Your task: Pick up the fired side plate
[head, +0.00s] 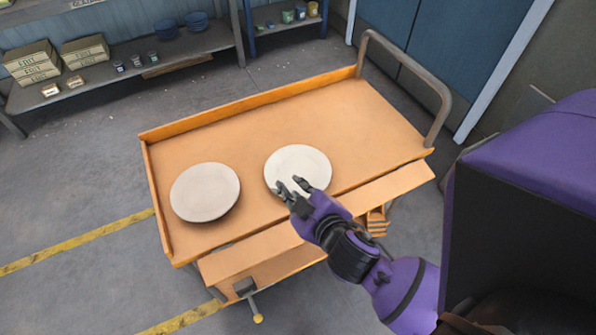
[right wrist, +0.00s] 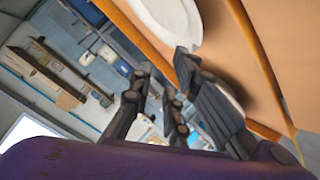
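Two round plates lie on the orange cart top (head: 370,125). The right plate (head: 299,160) is whiter; the left plate (head: 205,192) is greyer and duller. The whiter one looks like the fired side plate, but I cannot be sure from colour alone. My right gripper (head: 294,185) is at the near edge of the whiter plate, its fingers apart and covering part of the rim. In the right wrist view the gripper's dark fingers (right wrist: 163,72) are spread, with a white plate (right wrist: 172,14) just beyond them. I cannot tell whether they touch it. My left gripper is out of view.
The cart has a raised lip along its back and left sides and a grey metal handle (head: 437,95) at the right. A shelf (head: 115,75) with boxes, blue dishes and small jars stands behind. The cart top right of the plates is clear.

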